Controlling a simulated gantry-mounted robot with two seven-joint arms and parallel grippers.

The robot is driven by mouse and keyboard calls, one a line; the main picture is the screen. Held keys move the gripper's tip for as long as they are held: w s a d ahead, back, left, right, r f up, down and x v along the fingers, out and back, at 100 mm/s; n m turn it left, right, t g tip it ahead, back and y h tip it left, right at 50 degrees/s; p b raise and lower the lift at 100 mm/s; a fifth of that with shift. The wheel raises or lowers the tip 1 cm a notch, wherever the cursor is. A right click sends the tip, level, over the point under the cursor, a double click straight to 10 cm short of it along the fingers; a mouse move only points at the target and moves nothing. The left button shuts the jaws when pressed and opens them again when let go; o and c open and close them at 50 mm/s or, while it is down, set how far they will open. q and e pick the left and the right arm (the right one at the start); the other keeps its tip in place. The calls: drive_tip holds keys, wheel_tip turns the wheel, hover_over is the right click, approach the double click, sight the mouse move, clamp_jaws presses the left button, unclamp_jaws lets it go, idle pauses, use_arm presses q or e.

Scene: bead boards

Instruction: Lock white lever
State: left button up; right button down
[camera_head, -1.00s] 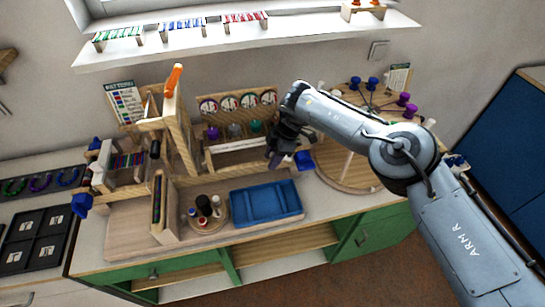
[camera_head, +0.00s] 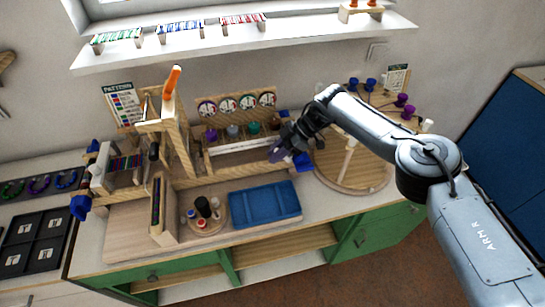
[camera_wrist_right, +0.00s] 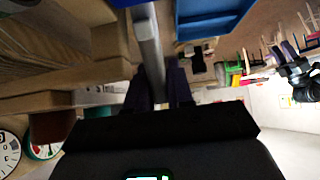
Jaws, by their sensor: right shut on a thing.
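My right gripper (camera_head: 279,153) is at the right end of the wooden bead rack, below the row of dials. In the right wrist view, its two dark purple fingers (camera_wrist_right: 158,90) are shut on a pale grey-white bar (camera_wrist_right: 148,45), which looks like the white lever. The bar runs up between the fingers, beside a wooden frame. In the head view the gripper mostly covers the lever; only a small white bit shows next to a blue block (camera_head: 303,162). My left gripper is not in view.
A blue tray (camera_head: 265,204) lies in front of the rack. A round wooden board (camera_head: 350,183) with an upright peg is to the right. A small round stand (camera_head: 208,228) with several bottles and a wooden loom frame (camera_head: 182,135) are to the left.

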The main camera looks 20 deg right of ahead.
drive_tip(key=shift+d+y, duration=0.15)
drive_tip(key=shift+y, duration=0.25)
drive_tip(key=shift+r, duration=0.2)
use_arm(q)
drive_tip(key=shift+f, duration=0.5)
use_arm(e)
drive_tip(key=c, duration=1.1)
unclamp_jaws()
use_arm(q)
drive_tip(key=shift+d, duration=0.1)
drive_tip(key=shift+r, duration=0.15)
